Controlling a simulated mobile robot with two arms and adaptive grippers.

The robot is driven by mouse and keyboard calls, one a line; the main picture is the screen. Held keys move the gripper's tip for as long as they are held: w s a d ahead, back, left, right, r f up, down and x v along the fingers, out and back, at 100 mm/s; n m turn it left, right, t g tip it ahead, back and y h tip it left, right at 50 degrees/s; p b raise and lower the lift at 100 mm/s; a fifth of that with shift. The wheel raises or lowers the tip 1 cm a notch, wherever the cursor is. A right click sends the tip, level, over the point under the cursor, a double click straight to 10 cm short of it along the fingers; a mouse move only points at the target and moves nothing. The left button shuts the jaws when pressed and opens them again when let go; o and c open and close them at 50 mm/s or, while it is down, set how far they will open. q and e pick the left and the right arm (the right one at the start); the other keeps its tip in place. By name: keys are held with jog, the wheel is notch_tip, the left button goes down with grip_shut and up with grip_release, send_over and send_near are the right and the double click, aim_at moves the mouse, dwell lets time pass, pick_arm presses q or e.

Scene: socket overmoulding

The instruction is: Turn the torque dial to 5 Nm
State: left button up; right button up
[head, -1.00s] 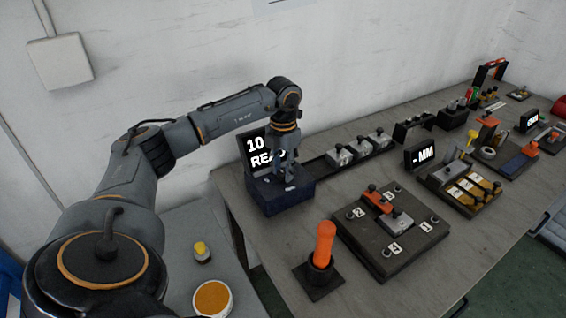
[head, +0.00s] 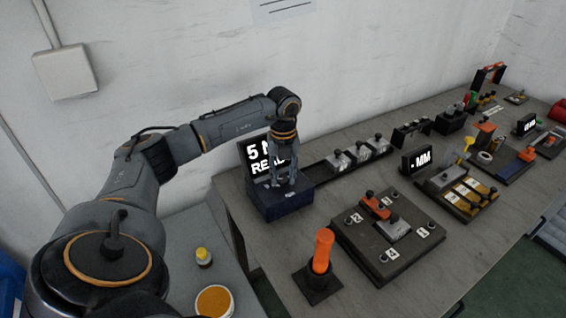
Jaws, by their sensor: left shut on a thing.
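The torque unit is a dark blue box (head: 287,204) at the back left of the bench, with a black display (head: 254,151) standing behind it. The display reads "5 N" over "REA", with its right part hidden behind my gripper. My left gripper (head: 287,184) points down onto the top of the box. Its fingers are shut on the dial there, which they mostly hide. My right gripper is not in view.
An orange-handled tool (head: 322,250) stands upright in a black holder at the front. A dark plate with numbered labels (head: 388,236) lies to its right. Grey blocks (head: 357,152) line a rail right of the box. A smaller display (head: 417,160) stands further right.

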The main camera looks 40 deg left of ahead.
aim_at(283, 179)
pick_arm(q)
jog(key=shift+n, duration=0.5)
jog(key=o, duration=1.2)
jog(key=shift+c, duration=0.2)
notch_tip(283, 179, up, 12)
